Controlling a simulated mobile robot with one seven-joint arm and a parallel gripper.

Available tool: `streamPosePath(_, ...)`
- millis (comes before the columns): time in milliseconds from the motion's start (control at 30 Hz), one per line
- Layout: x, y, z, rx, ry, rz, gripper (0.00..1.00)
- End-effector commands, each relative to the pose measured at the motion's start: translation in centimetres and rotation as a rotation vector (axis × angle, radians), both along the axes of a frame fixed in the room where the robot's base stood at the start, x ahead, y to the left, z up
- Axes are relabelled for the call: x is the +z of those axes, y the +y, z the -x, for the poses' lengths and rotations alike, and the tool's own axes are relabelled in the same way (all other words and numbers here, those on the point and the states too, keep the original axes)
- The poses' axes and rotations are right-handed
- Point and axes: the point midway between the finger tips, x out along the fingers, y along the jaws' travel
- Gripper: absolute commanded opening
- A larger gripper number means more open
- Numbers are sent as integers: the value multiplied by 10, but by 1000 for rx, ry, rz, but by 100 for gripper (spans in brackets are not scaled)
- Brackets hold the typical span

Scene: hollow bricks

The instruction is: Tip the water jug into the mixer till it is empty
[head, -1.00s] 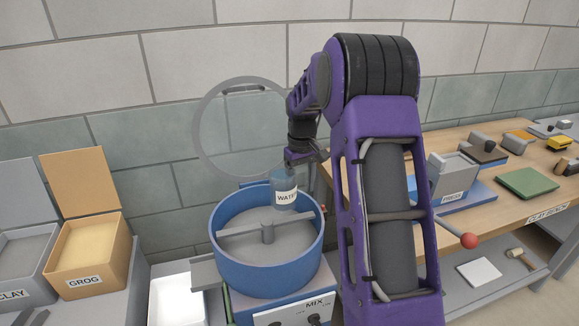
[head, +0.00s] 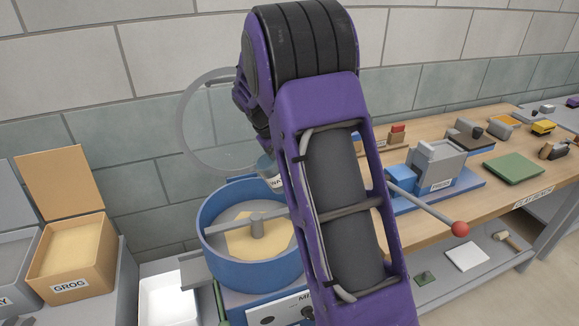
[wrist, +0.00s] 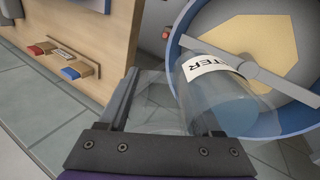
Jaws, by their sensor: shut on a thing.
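The mixer is a blue round tub (head: 215,262) with a grey cross bar and hub (head: 256,228); a flat tan patch (head: 243,243) lies on its floor. The water jug (head: 266,166) is above the tub's back right rim, mostly hidden behind my arm, and looks tilted. In the wrist view the clear jug (wrist: 222,100) with its WATER label overlaps the tub (wrist: 183,28) and shows bluish contents; how much water is left I cannot tell. My gripper (wrist: 165,105) is shut on the jug.
A clear round lid (head: 212,120) stands raised behind the tub. A grog box (head: 65,265) and a white tray (head: 168,302) are to the left. The clay bench (head: 480,205) with a press (head: 437,165) and its red-knobbed lever (head: 459,229) is to the right.

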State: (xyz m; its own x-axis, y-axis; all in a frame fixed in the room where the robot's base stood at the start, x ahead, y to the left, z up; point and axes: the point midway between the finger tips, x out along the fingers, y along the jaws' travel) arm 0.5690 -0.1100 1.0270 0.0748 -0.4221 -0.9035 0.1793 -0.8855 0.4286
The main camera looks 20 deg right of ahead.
Motion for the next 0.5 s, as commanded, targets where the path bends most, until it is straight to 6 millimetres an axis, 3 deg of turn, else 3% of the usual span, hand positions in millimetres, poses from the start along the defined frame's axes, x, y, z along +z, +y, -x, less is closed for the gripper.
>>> streamPosePath(333,20,2,-1,7,-64,366,0)
streamPosePath(500,20,12,1,9,-98,572,0)
